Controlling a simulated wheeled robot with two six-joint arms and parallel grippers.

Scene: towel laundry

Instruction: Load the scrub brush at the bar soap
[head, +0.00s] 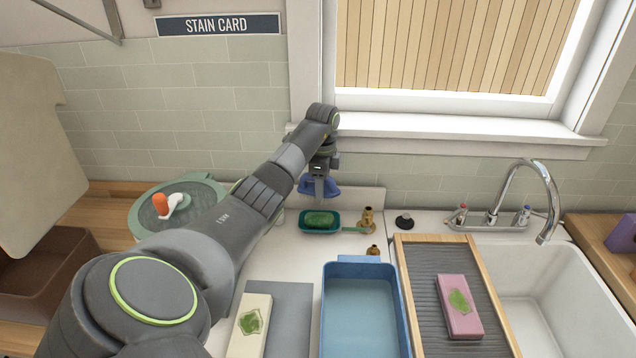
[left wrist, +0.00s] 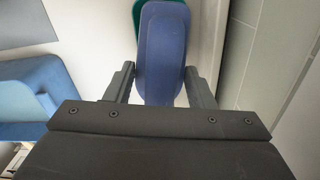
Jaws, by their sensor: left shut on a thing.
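My left gripper (head: 322,184) is shut on the blue scrub brush (head: 308,188), at the back of the counter near the window wall. The brush shows between the two fingers in the left wrist view (left wrist: 163,48). Its bristles are hidden. The green bar soap (head: 319,219) sits in a teal dish (head: 306,229) just below the brush in the head view. The brush appears held above the soap, but I cannot tell whether they touch. In the left wrist view the brush covers most of the teal dish (left wrist: 137,12). My right gripper is not in view.
A washboard (head: 432,262) with a pink towel (head: 459,307) lies beside the sink (head: 540,290). A cream towel (head: 249,325) lies on a grey mat (head: 292,300).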

